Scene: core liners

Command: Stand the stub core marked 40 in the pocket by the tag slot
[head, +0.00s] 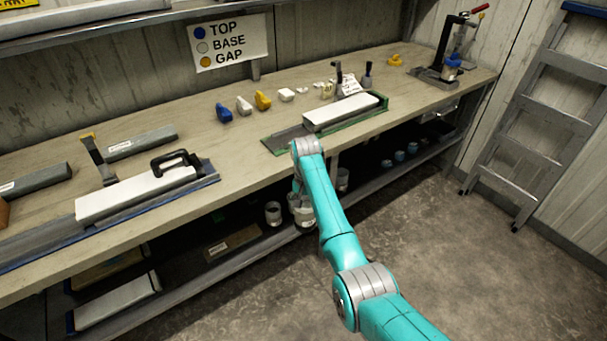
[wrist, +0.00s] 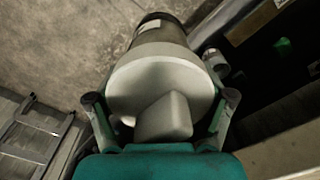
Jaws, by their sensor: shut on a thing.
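My gripper (wrist: 160,100) is shut on a short grey cylinder, which looks like the stub core (wrist: 165,78). It has a broad pale round end with a blocky knob towards me. A pale label shows near its dark far end, but I cannot read a number. In the head view the stub core (head: 302,212) hangs below my wrist in front of the bench's front edge, partly hidden by my arm. A green-edged tray (head: 384,103) with a pale half-core lies on the bench. I cannot make out the tag slot or the pocket.
The wooden bench (head: 225,150) carries blue, white and yellow pieces, a long core tray (head: 209,178) at left and a press stand (head: 436,76) at far right. A lower shelf (head: 200,285) holds several cups. A ladder (head: 545,110) leans at right. The floor (head: 440,260) is clear.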

